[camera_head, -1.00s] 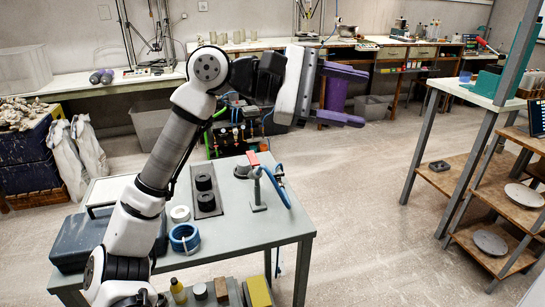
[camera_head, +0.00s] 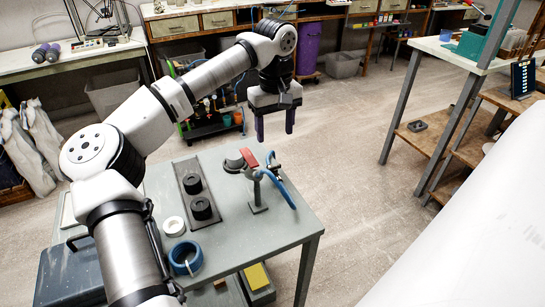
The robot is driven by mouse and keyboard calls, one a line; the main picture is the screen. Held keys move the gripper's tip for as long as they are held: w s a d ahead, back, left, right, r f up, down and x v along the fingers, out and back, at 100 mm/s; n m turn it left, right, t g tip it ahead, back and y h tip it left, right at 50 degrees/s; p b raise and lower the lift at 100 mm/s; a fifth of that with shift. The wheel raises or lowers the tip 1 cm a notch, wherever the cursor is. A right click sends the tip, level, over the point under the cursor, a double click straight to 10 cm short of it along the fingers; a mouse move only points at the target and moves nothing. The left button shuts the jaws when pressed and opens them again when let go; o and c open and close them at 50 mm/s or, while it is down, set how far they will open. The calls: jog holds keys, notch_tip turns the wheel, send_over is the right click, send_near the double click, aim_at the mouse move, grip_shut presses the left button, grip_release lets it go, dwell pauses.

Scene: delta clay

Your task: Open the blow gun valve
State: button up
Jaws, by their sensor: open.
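The blow gun (camera_head: 283,190) is blue and rests at a small grey stand (camera_head: 258,197) near the right end of the grey table. A red part (camera_head: 249,158) shows beside the top of the stand; I cannot tell whether it is the valve lever. My gripper (camera_head: 275,136) points down with its two purple fingers apart and nothing between them. It appears above and slightly behind the blow gun in the picture, not touching it. The valve's state is too small to make out.
On the table (camera_head: 228,247) are a dark tray (camera_head: 190,182) with two black cylinders, a white ring (camera_head: 174,226) and a blue coil (camera_head: 185,258). A wheeled cart with coloured parts (camera_head: 212,122) stands behind. Open floor lies to the right, before a shelf unit (camera_head: 420,150).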

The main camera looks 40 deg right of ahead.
aim_at(274, 166)
notch_tip(274, 166, down, 10)
jog(key=shift+f+p, duration=0.15)
jog(key=shift+p, duration=0.35)
jog(key=shift+w, duration=0.1)
jog(key=c, duration=1)
